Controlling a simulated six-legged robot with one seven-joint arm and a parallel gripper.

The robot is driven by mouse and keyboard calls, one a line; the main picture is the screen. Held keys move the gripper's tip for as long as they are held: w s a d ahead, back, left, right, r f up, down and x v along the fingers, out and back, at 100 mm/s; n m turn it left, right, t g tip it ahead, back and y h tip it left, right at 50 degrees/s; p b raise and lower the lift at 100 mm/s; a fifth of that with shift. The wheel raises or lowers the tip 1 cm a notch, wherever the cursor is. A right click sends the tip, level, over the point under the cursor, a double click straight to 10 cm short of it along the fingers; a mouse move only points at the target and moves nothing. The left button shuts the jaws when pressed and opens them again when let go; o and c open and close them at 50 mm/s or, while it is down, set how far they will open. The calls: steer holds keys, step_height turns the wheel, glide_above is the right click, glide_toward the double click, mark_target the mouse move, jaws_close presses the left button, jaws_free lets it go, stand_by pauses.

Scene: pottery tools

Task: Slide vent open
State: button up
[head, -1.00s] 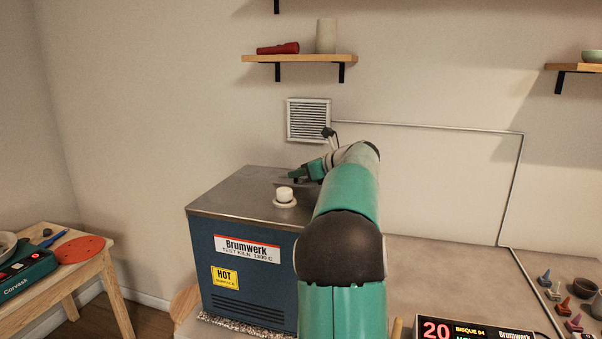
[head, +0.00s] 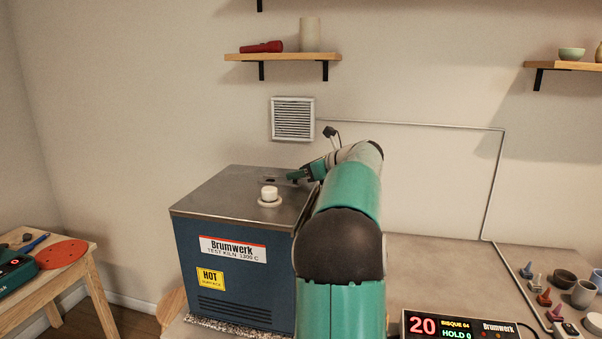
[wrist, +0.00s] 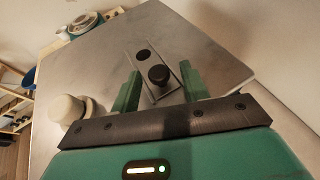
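The kiln (head: 235,245) is a blue box with a grey metal top. In the wrist view, a narrow slide plate (wrist: 172,88) lies on that top, with a black knob (wrist: 159,75) and a dark round spot (wrist: 143,55), which looks like a vent hole, beyond the knob. My gripper (wrist: 160,70) has its two green fingers apart, one on each side of the knob. I cannot tell whether either finger touches it. In the head view my gripper (head: 294,177) is low over the back right of the kiln top, and my arm hides part of the kiln.
A white plug (head: 269,193) stands on the kiln top, also seen in the wrist view (wrist: 68,110). A louvred grille (head: 293,119) is on the wall behind. A controller (head: 460,326) and several small tools and cups are at the right. The bench (head: 440,270) between is clear.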

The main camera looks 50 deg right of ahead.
steer(key=v, duration=1.3)
steer(key=shift+s, duration=0.35)
steer(key=shift+r, duration=0.15)
steer(key=w+a+n+g, duration=0.1)
steer(key=a+n, duration=0.1)
steer(key=a, duration=0.3)
steer(key=w+a+f+n+y, duration=0.1)
steer(key=w+a+n, duration=0.1)
steer(key=a, duration=0.3)
steer(key=w+a+f+n+g, duration=0.1)
steer(key=a+n, duration=0.1)
steer(key=a, duration=0.4)
steer(key=shift+w+f+n+g+y, duration=0.15)
steer(key=shift+w+n+g+y, duration=0.15)
steer(key=shift+w+n, duration=0.1)
steer(key=a+f+n+g, duration=0.15)
steer(key=a+n, duration=0.25)
steer(key=a, duration=0.4)
steer(key=a+f+n+g, duration=0.1)
steer(key=a+f+n, duration=0.25)
steer(key=a, duration=0.45)
steer(key=s+a+f+n+g+h, duration=0.1)
steer(key=s+a+f+n, duration=0.5)
steer(key=a+n, duration=0.3)
steer(key=s+a+f+n+g+h, duration=0.1)
steer(key=s+a+f+n, duration=0.6)
steer(key=a+n, duration=0.3)
steer(key=shift+s+n+g+h, duration=0.4)
steer(key=shift+s+n, duration=0.25)
steer(key=shift+n, duration=0.2)
